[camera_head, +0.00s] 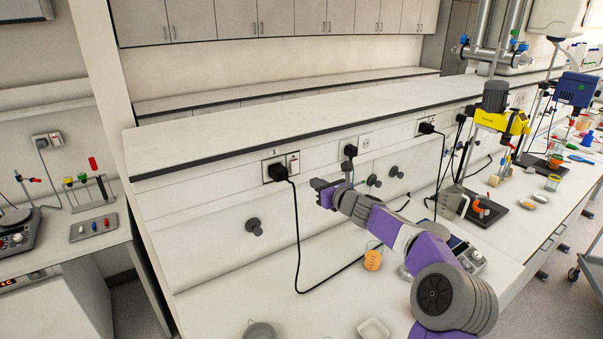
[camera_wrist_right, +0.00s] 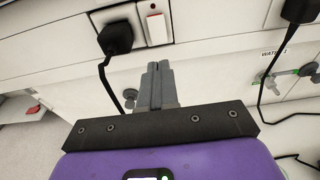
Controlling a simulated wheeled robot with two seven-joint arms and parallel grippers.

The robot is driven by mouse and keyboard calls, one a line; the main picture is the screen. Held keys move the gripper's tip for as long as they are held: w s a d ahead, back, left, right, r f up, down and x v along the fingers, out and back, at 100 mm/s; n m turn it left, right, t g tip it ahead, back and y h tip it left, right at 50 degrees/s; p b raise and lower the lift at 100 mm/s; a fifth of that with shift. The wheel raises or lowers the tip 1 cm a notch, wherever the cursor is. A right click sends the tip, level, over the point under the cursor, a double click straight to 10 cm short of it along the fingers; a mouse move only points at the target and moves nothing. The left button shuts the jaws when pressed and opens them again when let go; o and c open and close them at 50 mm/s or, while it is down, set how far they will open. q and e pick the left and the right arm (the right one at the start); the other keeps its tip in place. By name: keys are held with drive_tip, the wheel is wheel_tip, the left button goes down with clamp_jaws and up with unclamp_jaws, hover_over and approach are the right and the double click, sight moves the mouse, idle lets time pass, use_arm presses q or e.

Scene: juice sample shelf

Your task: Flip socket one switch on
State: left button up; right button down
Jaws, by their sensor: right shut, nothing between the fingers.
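Socket one (camera_head: 281,167) is on the front panel below the long shelf, with a "1" above it and a black plug (camera_head: 278,173) in its left part. Its switch (camera_head: 293,164) is to the right of the plug. In the right wrist view the switch (camera_wrist_right: 158,29) is a white rocker with a red mark near its top, beside the black plug (camera_wrist_right: 116,38). My right gripper (camera_head: 316,184) is shut and empty. Its fingertips (camera_wrist_right: 158,66) are below the switch in the wrist view and look apart from it. My left gripper is not in view.
A black cord (camera_head: 298,240) hangs from the plug to the bench. A second plugged socket (camera_head: 351,150) and dark knobs (camera_head: 254,227) are on the panel. An orange item (camera_head: 373,260) lies on the bench below my right arm.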

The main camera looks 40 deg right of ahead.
sight(296, 173)
drive_tip(key=w+p, duration=0.1)
drive_tip(key=w, duration=0.1)
drive_tip(key=w+p, duration=0.2)
drive_tip(key=w, duration=0.1)
drive_tip(key=w+p, duration=0.1)
drive_tip(key=w, duration=0.1)
drive_tip(key=shift+w+d+f, duration=0.3)
drive_tip(key=shift+d+f, duration=0.05)
drive_tip(key=shift+f, duration=0.05)
drive_tip(key=shift+w+d+f+p, duration=0.1)
drive_tip(key=shift+w+f+p, duration=0.15)
drive_tip(key=shift+w+p, duration=0.45)
